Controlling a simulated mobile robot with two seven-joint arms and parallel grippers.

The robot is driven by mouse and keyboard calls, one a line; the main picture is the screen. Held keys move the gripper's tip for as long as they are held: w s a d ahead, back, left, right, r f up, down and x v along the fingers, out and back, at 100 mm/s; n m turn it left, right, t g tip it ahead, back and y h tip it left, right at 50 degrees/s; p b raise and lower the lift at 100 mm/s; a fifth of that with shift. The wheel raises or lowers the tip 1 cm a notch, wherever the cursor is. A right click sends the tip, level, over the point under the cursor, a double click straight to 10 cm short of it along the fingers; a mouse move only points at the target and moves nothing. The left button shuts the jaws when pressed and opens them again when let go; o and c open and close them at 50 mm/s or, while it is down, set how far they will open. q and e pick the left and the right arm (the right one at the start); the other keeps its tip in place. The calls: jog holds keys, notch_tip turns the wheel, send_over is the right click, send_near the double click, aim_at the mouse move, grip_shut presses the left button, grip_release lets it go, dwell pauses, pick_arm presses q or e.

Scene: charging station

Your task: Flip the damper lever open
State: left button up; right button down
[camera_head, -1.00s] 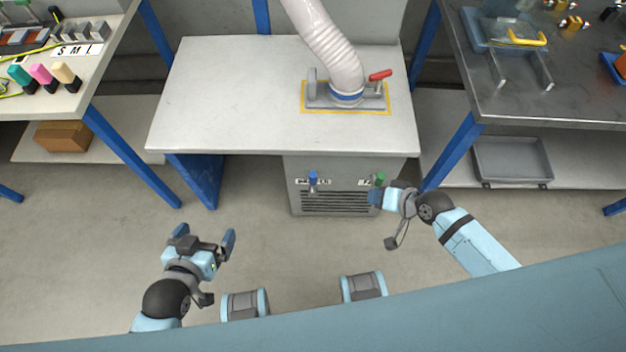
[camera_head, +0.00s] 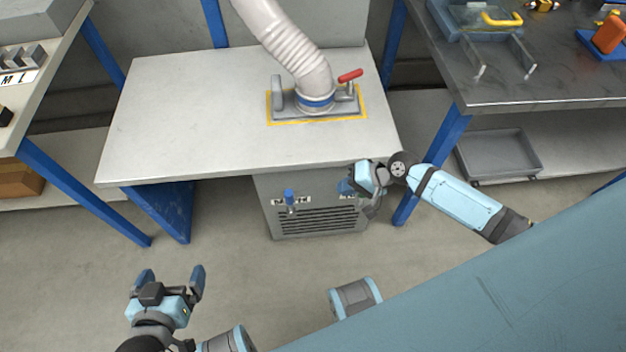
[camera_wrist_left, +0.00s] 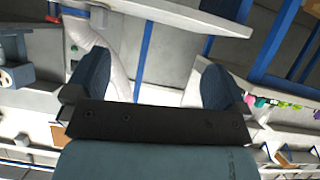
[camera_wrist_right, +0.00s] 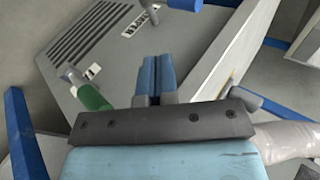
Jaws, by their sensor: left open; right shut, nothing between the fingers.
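A grey cabinet (camera_head: 262,200) under the table has a vent and two valve-like levers. The blue-handled lever (camera_head: 290,196) stands upright on the left; a blue handle also shows at the top of the right wrist view (camera_wrist_right: 185,4). The green-handled lever (camera_wrist_right: 92,98) is hidden behind my right gripper (camera_head: 345,187) in the head view. A red-handled lever (camera_head: 350,75) sits on the hose's base plate (camera_head: 345,108) on the table. My left gripper (camera_head: 170,280) is open and empty over the floor.
The white table (camera_head: 150,130) stands above the cabinet, with a ribbed hose (camera_head: 285,45) on it. A steel table (camera_head: 500,85) with blue legs is on the right, with a grey tray (camera_head: 498,155) on its lower shelf. Open floor lies in front.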

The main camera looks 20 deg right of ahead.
aim_at(290, 202)
pick_arm(q)
jog(key=b, duration=0.3)
jog(key=shift+w+d+r+t+h, duration=0.3)
jog(key=shift+d+t+h, duration=0.1)
pick_arm(e)
jog(key=a+r+x, duration=0.1)
jog(key=r+x, duration=0.1)
jog(key=x, duration=1)
jog(key=shift+w+a+f, duration=0.25)
jog(key=shift+w+a, duration=0.25)
pick_arm(q)
jog(key=shift+r, duration=0.1)
pick_arm(e)
jog(key=shift+r, duration=0.1)
